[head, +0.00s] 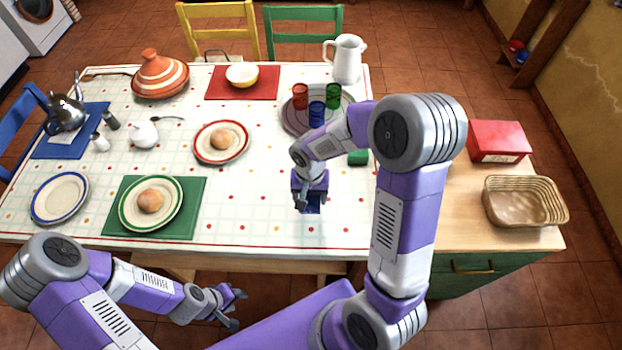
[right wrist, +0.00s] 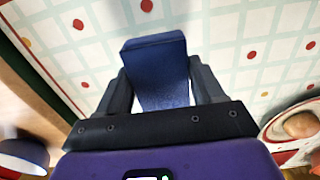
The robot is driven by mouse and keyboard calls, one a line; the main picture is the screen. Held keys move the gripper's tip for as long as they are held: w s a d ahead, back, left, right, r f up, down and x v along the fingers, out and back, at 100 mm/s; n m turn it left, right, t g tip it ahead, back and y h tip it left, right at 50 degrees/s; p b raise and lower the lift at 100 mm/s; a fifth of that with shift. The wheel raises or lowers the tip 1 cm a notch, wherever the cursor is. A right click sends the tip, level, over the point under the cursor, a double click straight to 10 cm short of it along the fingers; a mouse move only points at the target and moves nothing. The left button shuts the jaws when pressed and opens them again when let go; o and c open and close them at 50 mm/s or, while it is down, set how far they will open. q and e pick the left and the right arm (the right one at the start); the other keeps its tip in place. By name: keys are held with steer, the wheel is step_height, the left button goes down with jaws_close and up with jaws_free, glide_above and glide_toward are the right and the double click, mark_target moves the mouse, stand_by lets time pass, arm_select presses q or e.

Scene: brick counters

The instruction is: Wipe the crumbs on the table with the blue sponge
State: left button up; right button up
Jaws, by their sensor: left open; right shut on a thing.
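The blue sponge (right wrist: 158,70) is held between the fingers of my right gripper (right wrist: 165,95), with its far end sticking out beyond them. In the head view my right gripper (head: 311,200) is low over the front right part of the table (head: 255,205), and the sponge (head: 313,206) shows only partly below it. I cannot tell whether the sponge touches the cloth. The cloth has coloured dots, and I cannot pick out crumbs among them. My left gripper (head: 236,308) is open and empty, in front of the table's near edge.
A bun plate on a green mat (head: 195,222) and a red-rimmed bun plate (head: 245,150) lie left of my right gripper. Behind it is a tray (head: 291,125) with cups and a white jug (head: 347,60). A basket (head: 525,202) and red box (head: 498,140) stand right.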

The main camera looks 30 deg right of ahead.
steer(key=shift+r+p, duration=0.75)
steer(key=shift+r, duration=0.55)
